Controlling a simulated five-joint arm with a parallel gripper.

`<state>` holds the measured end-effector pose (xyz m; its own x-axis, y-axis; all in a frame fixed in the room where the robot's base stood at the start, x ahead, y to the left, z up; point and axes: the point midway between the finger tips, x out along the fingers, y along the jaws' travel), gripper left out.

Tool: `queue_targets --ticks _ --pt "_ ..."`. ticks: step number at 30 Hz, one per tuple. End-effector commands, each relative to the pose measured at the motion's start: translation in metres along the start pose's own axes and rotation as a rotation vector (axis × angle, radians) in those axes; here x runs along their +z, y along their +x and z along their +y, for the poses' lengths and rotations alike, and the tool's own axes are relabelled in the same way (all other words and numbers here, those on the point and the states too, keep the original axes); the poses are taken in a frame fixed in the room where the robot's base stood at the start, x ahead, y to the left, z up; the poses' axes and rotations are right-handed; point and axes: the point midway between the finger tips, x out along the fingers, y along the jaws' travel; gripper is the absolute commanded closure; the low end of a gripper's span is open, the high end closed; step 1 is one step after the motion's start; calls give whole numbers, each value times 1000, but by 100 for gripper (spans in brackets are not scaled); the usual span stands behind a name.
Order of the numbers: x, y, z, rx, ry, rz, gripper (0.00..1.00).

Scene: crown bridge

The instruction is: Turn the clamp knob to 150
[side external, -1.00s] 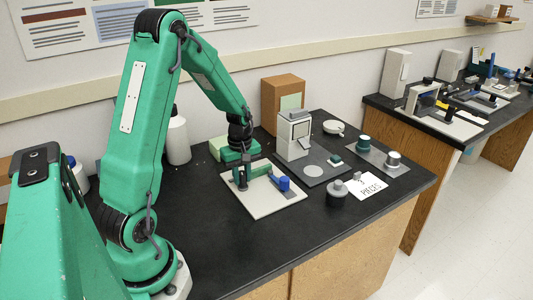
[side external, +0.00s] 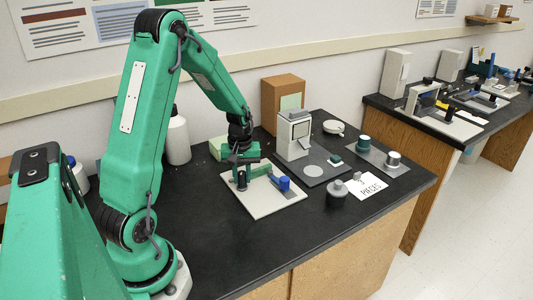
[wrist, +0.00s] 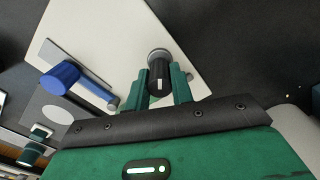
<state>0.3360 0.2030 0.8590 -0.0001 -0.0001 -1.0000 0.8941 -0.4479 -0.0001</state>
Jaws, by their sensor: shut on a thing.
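The clamp knob (wrist: 159,80) is a dark cylinder with a white mark on its top. It stands on a round grey base (wrist: 158,54) on the pale plate (wrist: 120,28), which also shows in the side view (side external: 262,209). My gripper (wrist: 160,76) has one green finger on each side of the knob and is shut on it. In the side view my gripper (side external: 242,180) is low over the plate's left part, and the knob is mostly hidden there. No scale numbers are legible.
A blue cylinder (side external: 284,184) with a grey bar is on the same plate, right of my gripper. A grey press-like device (side external: 295,135) stands behind it. A dark weight (side external: 336,196) and a paper card (side external: 366,187) lie farther right. The black bench front is clear.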

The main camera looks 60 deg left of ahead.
Motion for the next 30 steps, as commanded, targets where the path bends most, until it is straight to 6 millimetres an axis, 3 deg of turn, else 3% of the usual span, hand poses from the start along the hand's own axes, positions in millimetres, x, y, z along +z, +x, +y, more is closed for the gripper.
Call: queue_targets --ticks 1,2,5,20,30 --pt "0 -1 0 0 -1 0 100" --pt "0 -1 0 0 -1 0 75" --pt "0 -1 0 0 -2 0 55" --pt "-1 -8 0 1 -2 2 55" --pt "-1 -46 1 3 -2 4 55"
